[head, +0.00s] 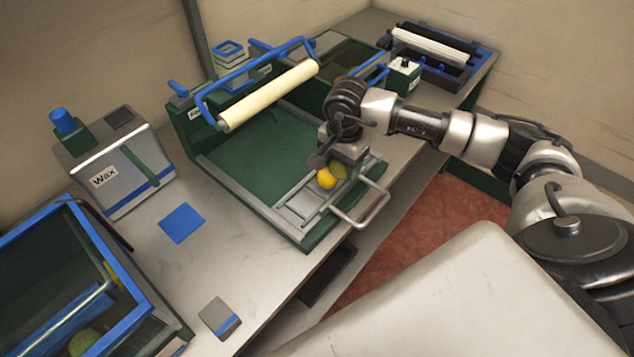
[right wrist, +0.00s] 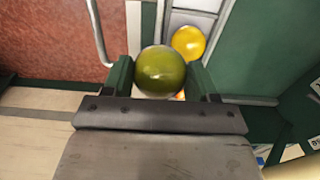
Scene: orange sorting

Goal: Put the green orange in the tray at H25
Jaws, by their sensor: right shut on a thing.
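My right gripper (head: 345,157) is shut on an olive-green orange (right wrist: 160,72), with one dark green finger on each side of it. The green orange also shows in the head view (head: 339,169), just below the gripper. It is over the near right end of the green machine's bed, by the grey metal rails (head: 300,205). A yellow-orange fruit (head: 326,179) is right beside it and also shows in the right wrist view (right wrist: 188,42). I cannot tell whether they touch. No H25 label is readable. My left gripper is not in view.
A cream roller (head: 270,97) with a blue handle stands over the green bed (head: 255,150). A metal loop handle (head: 372,208) juts from the machine's front. A wax box (head: 120,170) and a blue-rimmed bin (head: 125,320) holding another green fruit (head: 83,342) are at left.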

